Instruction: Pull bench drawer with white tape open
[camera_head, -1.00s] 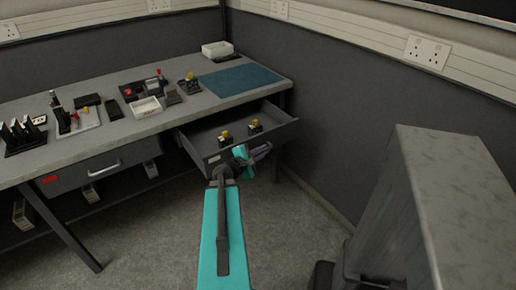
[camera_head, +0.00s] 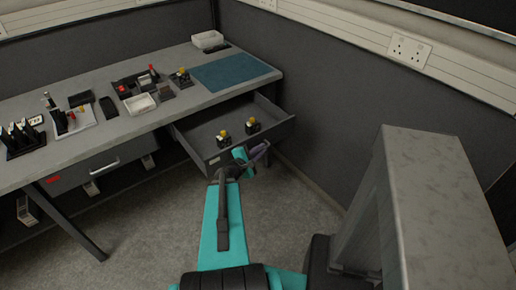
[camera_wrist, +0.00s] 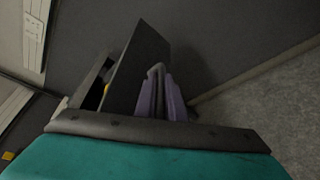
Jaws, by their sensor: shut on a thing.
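The right bench drawer (camera_head: 272,137) is pulled well out from under the bench. A small white tape mark (camera_head: 214,160) shows on the left of its front. Two small dark parts with yellow tops (camera_head: 252,126) sit inside it. My gripper (camera_head: 260,150) is at the drawer's front, its purple fingers shut on the handle, which is mostly hidden by the fingers and arm. In the wrist view the fingers (camera_wrist: 160,95) are closed against the dark drawer front (camera_wrist: 141,65).
The closed left drawer (camera_head: 100,172) carries red tape. The bench top (camera_head: 178,58) holds trays, small parts and a blue mat (camera_head: 235,73). A grey partition wall stands behind and to the right. Carpet floor (camera_head: 150,220) is clear in front of the bench.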

